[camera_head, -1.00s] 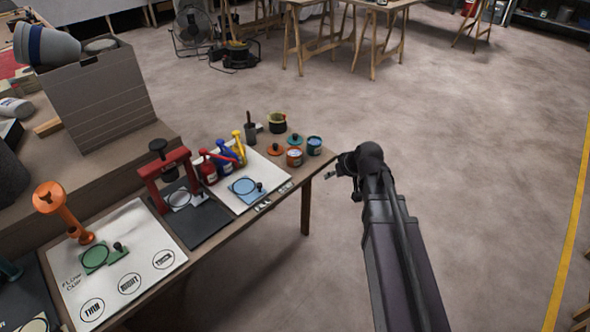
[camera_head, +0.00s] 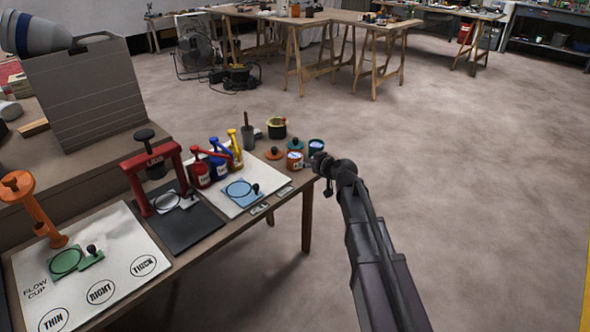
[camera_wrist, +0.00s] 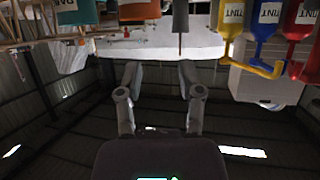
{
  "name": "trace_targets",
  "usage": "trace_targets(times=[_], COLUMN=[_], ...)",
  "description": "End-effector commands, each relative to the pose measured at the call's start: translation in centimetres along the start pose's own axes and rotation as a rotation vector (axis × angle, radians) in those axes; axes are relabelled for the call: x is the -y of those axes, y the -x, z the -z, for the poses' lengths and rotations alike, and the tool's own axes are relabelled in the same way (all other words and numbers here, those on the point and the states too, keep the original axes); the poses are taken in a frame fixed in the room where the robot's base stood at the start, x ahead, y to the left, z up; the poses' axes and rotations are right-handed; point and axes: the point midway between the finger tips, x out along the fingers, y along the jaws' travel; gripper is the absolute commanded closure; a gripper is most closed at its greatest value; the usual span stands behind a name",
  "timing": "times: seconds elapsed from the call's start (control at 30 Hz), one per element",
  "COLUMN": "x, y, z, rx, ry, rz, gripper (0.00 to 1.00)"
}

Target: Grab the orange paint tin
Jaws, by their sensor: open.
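The orange paint tin (camera_head: 295,160) stands upright and open near the right end of the bench, its label facing me. My gripper (camera_head: 321,172) is to the right of the orange tin, close to the bench edge and the blue tin; contact cannot be judged. The wrist view appears upside down; in it my gripper (camera_wrist: 160,78) shows two spread fingers with nothing between them. A teal tin (camera_wrist: 78,12) shows at its top edge.
A dark pot (camera_head: 276,128) and a grey pot with a handle (camera_head: 247,138) stand behind. Red (camera_head: 201,172), blue (camera_head: 219,162) and yellow (camera_head: 236,150) tint bottles stand left. A red press (camera_head: 150,180) is farther left. The floor (camera_head: 450,190) right of the bench is clear.

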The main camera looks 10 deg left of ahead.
Motion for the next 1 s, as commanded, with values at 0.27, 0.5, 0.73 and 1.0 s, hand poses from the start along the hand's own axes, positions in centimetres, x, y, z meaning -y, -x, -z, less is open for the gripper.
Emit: trace_targets(times=[0.27,0.5,0.73,1.0], x=[-0.1,-0.1,-0.3,-0.3], y=[-0.1,-0.6,-3.2,-7.1], z=[0.1,0.0,-0.1,-0.1], rx=[-0.005,-0.004,-0.004,-0.004], ry=[0.002,0.001,0.003,0.002], rz=[-0.003,-0.003,-0.003,-0.003], gripper=[0.52,0.52,0.52,0.52])
